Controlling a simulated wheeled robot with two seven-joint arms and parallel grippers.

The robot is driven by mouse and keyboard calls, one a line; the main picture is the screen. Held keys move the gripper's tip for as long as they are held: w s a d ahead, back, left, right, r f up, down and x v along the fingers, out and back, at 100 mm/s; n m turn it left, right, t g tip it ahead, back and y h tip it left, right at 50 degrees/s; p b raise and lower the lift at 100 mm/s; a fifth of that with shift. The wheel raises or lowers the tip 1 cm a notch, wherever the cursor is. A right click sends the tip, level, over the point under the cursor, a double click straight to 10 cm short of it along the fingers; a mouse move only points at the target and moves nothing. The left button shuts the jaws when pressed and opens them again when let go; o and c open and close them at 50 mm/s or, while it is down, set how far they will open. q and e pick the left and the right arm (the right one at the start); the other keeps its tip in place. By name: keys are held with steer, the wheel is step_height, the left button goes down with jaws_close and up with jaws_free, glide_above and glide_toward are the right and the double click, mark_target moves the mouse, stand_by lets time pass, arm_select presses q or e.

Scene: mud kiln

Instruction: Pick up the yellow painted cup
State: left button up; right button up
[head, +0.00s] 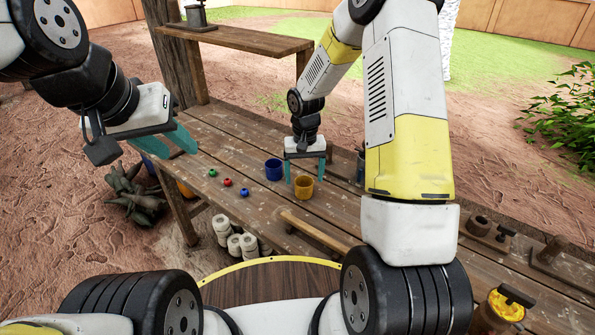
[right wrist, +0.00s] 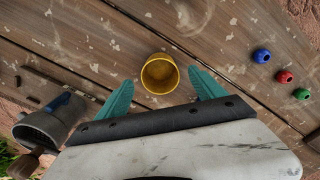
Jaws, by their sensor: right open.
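The yellow painted cup (head: 303,187) stands upright on the wooden table, just right of a blue cup (head: 273,169). In the right wrist view the yellow cup (right wrist: 159,74) sits between the fingertips, with clear space on both sides. My right gripper (head: 305,175) is open and points down over the cup, with its teal fingers apart; in the right wrist view (right wrist: 163,88) neither finger touches the cup. My left gripper (head: 180,142) is off at the left end of the table, its teal fingers apart and empty.
Small green (head: 212,172), red (head: 227,182) and blue (head: 244,192) balls lie left of the cups on the table (head: 225,140). A grey container (right wrist: 45,125) with tools stands on the other side of the cup. A raised shelf (head: 240,38) is behind.

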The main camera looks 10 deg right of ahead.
mark_target(304, 181)
step_height(304, 181, down, 3)
steer(key=shift+f, duration=0.15)
steer(key=shift+c, duration=0.2)
steer(key=c, duration=1.4)
